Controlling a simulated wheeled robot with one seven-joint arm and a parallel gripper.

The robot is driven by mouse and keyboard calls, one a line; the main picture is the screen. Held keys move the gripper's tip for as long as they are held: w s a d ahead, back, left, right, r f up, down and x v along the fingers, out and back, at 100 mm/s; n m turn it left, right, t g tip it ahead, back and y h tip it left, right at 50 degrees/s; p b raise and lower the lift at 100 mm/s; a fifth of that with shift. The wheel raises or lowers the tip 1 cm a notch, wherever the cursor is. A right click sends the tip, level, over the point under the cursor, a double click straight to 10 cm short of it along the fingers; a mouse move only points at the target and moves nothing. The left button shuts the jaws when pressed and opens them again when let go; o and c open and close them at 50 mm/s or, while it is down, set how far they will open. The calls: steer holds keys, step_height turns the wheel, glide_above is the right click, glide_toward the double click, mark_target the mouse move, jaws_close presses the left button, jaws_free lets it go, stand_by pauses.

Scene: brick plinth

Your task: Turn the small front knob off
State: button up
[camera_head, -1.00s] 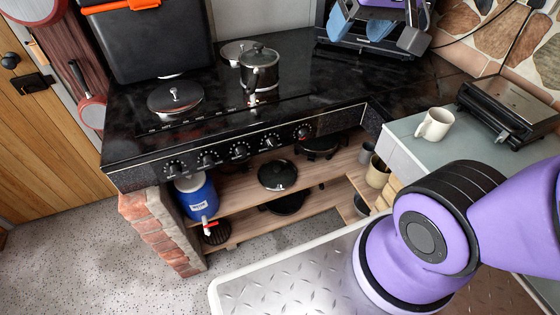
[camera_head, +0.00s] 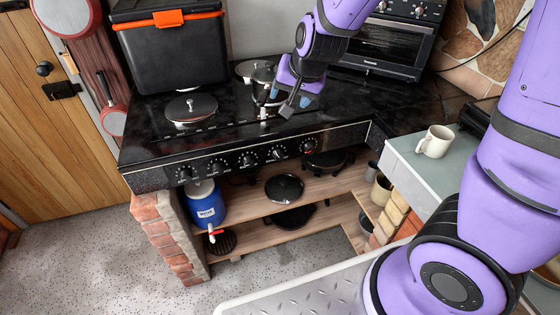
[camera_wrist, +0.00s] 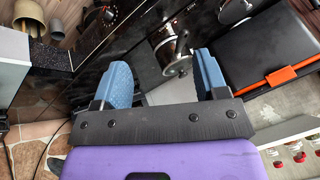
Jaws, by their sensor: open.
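Several round black knobs with white marks line the stove's front panel, from a left-end knob (camera_head: 184,174) to a right-end knob (camera_head: 307,146). I cannot tell which is the small front knob. My gripper (camera_head: 289,98) hangs above the black cooktop, behind and above the panel's right half, apart from the knobs. Its blue fingers are spread, with nothing held. In the wrist view, my gripper (camera_wrist: 160,72) shows both fingers wide apart, and one dark knob (camera_wrist: 107,14) appears at the upper left.
A steel pot (camera_head: 262,76) stands behind my gripper, partly hidden by it. A lidded burner (camera_head: 190,107), a black cooler (camera_head: 170,55) and a toaster oven (camera_head: 385,45) are on the stove top. A white mug (camera_head: 435,141) sits at the right. Open shelves lie below the panel.

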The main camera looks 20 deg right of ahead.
steer(key=w+a+f+m+h, duration=0.1)
steer(key=w+a+f, duration=0.15)
steer(key=f, duration=0.55)
steer(key=n+t+h, duration=0.3)
steer(key=n+t, duration=0.2)
steer(key=t, duration=0.7)
glide_toward(279, 158)
steer(key=shift+y, duration=0.4)
steer(key=w, duration=0.3)
steer(key=w+d, duration=0.1)
steer(key=w, duration=0.5)
steer(key=shift+w+d, duration=0.2)
steer(key=shift+w, duration=0.05)
steer(key=c, duration=0.9)
